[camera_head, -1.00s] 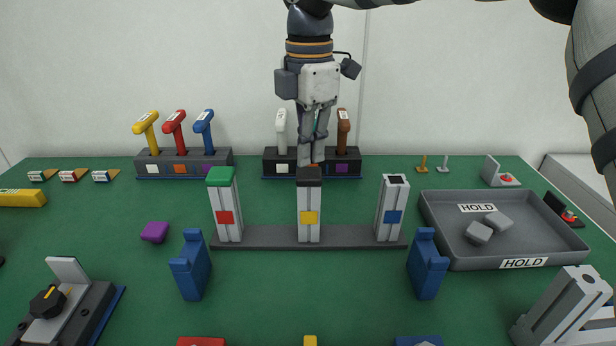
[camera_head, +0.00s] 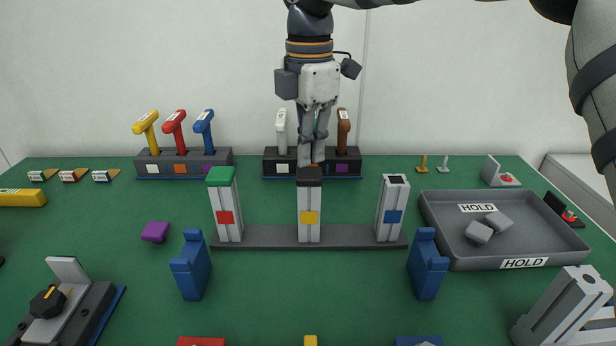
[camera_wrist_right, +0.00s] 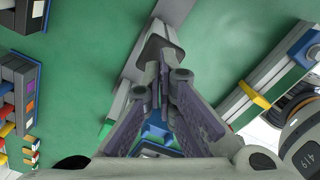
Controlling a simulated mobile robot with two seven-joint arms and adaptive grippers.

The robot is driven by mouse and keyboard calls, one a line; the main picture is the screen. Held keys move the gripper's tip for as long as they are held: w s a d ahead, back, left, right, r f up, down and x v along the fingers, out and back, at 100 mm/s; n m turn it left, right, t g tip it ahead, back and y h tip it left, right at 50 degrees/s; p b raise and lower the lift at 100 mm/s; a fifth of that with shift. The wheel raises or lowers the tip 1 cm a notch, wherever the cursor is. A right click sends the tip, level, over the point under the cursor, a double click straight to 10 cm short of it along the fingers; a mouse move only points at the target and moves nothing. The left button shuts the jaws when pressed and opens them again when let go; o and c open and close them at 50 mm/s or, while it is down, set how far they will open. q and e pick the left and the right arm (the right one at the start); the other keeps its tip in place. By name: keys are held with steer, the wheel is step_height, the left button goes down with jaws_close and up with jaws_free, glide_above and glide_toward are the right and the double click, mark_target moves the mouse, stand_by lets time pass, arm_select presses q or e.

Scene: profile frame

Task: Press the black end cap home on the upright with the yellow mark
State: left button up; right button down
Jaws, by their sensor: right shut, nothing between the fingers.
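The upright with the yellow mark (camera_head: 309,222) stands in the middle of the dark base bar. The black end cap (camera_head: 309,177) sits on its top; I cannot tell whether a gap is left under it. The cap also shows in the right wrist view (camera_wrist_right: 158,47), just beyond the fingertips. My right gripper (camera_head: 310,161) points down from above, shut and empty, with its fingertips at or just above the cap. Whether they touch is unclear. My left gripper is not in view.
The red-marked upright (camera_head: 228,217) has a green cap; the blue-marked upright (camera_head: 391,213) has an open top. Blue blocks (camera_head: 191,266) (camera_head: 428,265) stand in front. Tool racks (camera_head: 184,163) (camera_head: 340,167) are behind. A grey HOLD tray (camera_head: 455,247) is right.

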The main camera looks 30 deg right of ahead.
mark_target(309, 172)
steer(key=shift+s+f, duration=0.1)
steer(key=shift+f, duration=1.2)
stand_by(0.6)
steer(key=shift+r+p, duration=0.3)
steer(key=shift+r, duration=3.3)
